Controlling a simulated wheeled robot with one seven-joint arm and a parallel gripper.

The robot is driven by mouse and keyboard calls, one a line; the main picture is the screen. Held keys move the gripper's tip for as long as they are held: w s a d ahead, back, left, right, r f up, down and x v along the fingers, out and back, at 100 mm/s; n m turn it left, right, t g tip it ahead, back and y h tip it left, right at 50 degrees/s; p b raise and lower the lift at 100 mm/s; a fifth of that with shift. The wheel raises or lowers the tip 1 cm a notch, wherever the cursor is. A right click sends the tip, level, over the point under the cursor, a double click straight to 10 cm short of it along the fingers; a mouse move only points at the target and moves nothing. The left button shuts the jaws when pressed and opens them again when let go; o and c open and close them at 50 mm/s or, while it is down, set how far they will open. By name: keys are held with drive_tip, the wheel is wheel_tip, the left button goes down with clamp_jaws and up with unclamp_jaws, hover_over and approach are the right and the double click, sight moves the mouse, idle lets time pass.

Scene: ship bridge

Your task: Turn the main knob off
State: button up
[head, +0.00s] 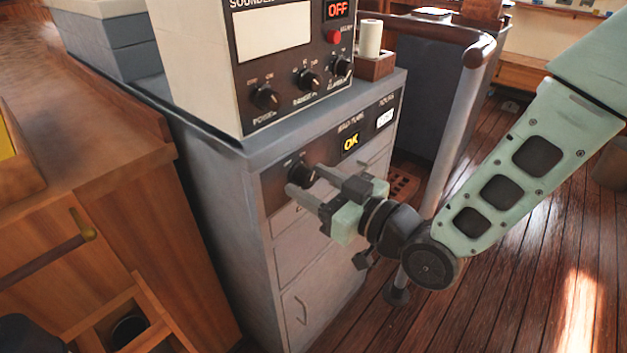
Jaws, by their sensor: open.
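A black round knob (300,171) sits at the left end of the dark panel on the upper front of the grey cabinet. Its label is too small to read, so I cannot confirm that it is the main knob. My gripper (304,180) is open at this knob, with its two fingers pointing at the panel. One fingertip is at the knob's lower left and the other at its right. I cannot tell whether they touch it. A lit yellow "OK" display (351,142) is on the same panel, right of the knob.
A sounder box (290,75) on the cabinet top has several black knobs, a red button (334,37) and a red "OFF" display (338,9). A rail post (450,130) stands right of the cabinet. A wooden counter (90,140) is at left. Wooden floor is open at right.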

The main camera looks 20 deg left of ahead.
drive_tip(key=shift+w+a, duration=0.1)
drive_tip(key=shift+a, duration=0.1)
drive_tip(key=c, duration=1)
